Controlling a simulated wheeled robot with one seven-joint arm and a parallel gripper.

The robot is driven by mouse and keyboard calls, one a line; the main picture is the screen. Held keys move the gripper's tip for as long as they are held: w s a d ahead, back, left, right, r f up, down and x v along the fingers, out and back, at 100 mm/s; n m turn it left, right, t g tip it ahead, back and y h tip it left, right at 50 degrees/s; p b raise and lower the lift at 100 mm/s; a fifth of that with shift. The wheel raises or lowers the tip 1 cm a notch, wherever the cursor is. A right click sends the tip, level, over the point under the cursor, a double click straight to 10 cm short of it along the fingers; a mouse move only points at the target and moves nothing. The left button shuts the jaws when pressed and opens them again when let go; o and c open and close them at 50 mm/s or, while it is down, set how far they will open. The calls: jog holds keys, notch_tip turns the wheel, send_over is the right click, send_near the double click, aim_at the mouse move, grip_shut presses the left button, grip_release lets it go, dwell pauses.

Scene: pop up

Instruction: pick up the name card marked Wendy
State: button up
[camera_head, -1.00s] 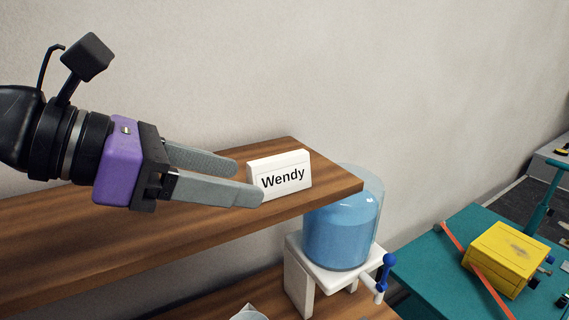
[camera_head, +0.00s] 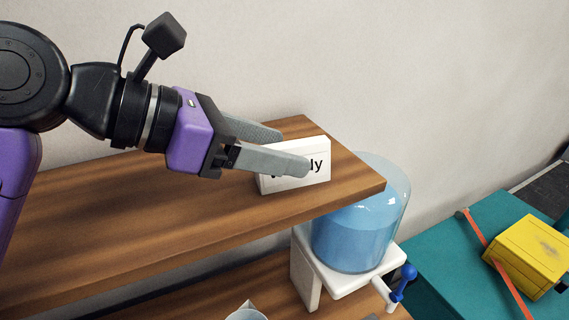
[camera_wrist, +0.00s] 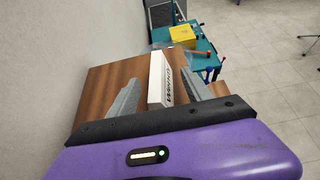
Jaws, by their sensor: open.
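The white name card (camera_head: 319,174) stands upright near the right end of the upper wooden shelf. One grey finger covers most of its lettering, and only the end "ly"-like letters show in the head view. My gripper (camera_head: 294,151) is open, with one finger in front of the card and the other behind its left part. In the wrist view the card (camera_wrist: 158,80) stands between the two spread fingers of my gripper (camera_wrist: 160,92), with a gap visible on the left side. Contact with the right finger cannot be told.
The wooden shelf (camera_head: 120,215) ends just right of the card. A blue water dispenser (camera_head: 350,240) stands below and beyond that end. A teal table (camera_head: 440,255) with a yellow box (camera_head: 530,252) is at the right. A wall runs behind the shelf.

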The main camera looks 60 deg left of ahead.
aim_at(299, 151)
jog(key=x, duration=0.1)
jog(key=p+x, duration=0.1)
jog(key=x, duration=0.1)
jog(key=shift+w+d+f+p, duration=0.25)
jog(key=shift+d+p, duration=0.05)
jog(key=shift+d, duration=0.05)
jog(key=shift+w+f, duration=0.3)
grip_shut()
